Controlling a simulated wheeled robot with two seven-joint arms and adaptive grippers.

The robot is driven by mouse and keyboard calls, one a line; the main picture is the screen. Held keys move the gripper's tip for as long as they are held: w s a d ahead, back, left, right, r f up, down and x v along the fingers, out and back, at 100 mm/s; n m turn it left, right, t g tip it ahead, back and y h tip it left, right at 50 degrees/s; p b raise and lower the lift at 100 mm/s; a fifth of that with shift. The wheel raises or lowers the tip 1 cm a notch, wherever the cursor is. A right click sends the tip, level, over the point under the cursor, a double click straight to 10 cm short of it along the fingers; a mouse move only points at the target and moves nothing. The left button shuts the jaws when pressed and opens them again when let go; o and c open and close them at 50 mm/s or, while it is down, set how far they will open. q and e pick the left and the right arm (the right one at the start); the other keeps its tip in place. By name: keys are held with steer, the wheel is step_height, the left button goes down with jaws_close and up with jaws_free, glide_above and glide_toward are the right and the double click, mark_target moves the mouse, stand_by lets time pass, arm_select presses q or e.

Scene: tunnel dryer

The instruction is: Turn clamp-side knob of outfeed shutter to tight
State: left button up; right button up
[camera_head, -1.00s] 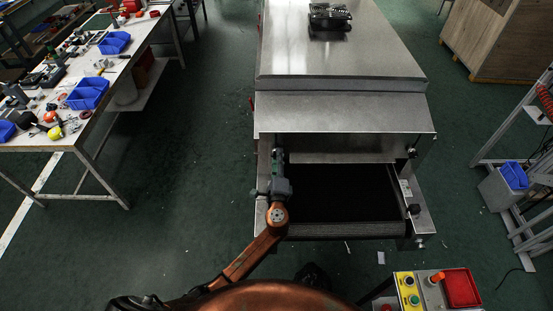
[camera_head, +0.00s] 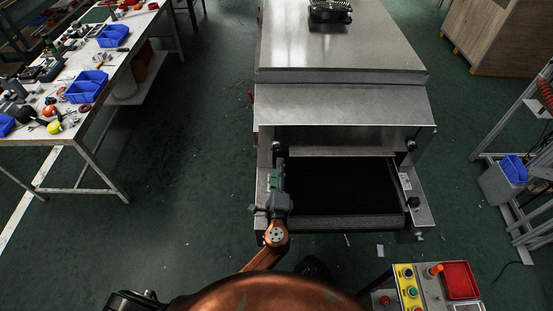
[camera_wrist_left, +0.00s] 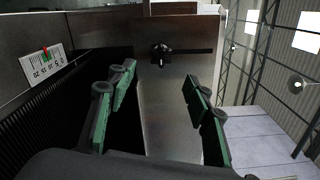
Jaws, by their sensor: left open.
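The outfeed shutter (camera_head: 345,151) is a metal plate across the dryer's mouth, under the hood. A dark knob (camera_head: 276,147) sits at its left end and another dark knob (camera_head: 412,146) at its right end. I cannot tell from any label which is the clamp-side one. My left gripper (camera_head: 280,163) is open and empty, just short of the left knob. In the left wrist view, a black knob (camera_wrist_left: 160,53) by a dark slot shows beyond and between the open green-padded fingers (camera_wrist_left: 160,88), not touched. My right gripper is out of view.
The black conveyor belt (camera_head: 342,187) lies right of my left gripper, with a scale plate (camera_head: 405,182) and a lower black knob (camera_head: 414,202) on the right rail. A control box (camera_head: 411,288) stands at front right. A cluttered workbench (camera_head: 75,122) is far left.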

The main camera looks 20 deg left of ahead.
arm_select(q)
steer(key=shift+v, duration=1.7)
